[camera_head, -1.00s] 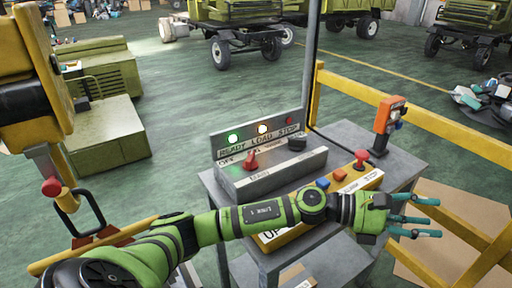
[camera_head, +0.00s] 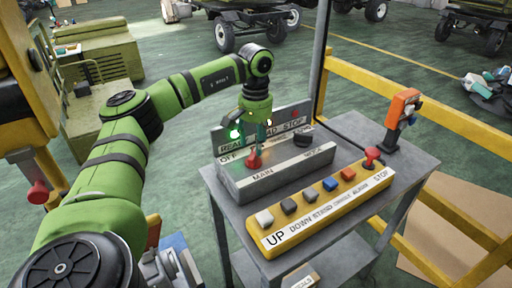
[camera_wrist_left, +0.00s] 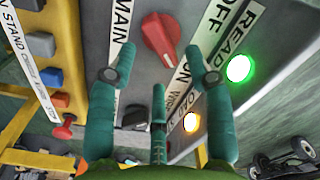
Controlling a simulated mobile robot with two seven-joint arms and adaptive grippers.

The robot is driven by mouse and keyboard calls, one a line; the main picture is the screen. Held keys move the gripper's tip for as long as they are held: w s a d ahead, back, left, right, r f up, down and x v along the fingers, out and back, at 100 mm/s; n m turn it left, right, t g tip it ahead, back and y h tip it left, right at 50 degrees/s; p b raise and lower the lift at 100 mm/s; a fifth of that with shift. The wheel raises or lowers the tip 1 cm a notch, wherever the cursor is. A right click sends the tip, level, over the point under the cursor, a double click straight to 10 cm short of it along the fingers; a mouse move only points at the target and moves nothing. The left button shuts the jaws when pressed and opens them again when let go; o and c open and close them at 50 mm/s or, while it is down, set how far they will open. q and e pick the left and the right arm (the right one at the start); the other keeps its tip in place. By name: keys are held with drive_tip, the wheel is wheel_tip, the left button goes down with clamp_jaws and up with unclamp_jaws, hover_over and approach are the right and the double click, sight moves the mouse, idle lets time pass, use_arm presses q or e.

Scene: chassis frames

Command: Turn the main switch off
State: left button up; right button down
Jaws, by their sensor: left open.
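The main switch is a red rotary knob (camera_head: 254,158) on the grey control box (camera_head: 285,175), above the label MAIN and between OFF and ON. In the left wrist view the red knob (camera_wrist_left: 160,40) is in plain sight near the top middle. Which position it points to I cannot tell for sure. My left gripper (camera_head: 254,137) points down over the knob. Its teal fingers (camera_wrist_left: 160,78) are spread and empty in the wrist view, with one finger to each side of the knob. Whether any finger touches it I cannot tell. My right gripper is not in view.
A black MODE knob (camera_head: 303,138) sits to the right. The green READY lamp (camera_wrist_left: 239,68) and an amber lamp (camera_wrist_left: 191,122) are lit. A yellow button box (camera_head: 320,210) with a red STOP button (camera_head: 372,157) lies in front on the grey cart (camera_head: 415,165). A yellow rail stands behind.

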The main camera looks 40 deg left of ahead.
sight(255, 152)
use_arm(q)
drive_tip(key=shift+f+p, duration=0.35)
drive_tip(key=shift+f, duration=1.5)
clamp_jaws()
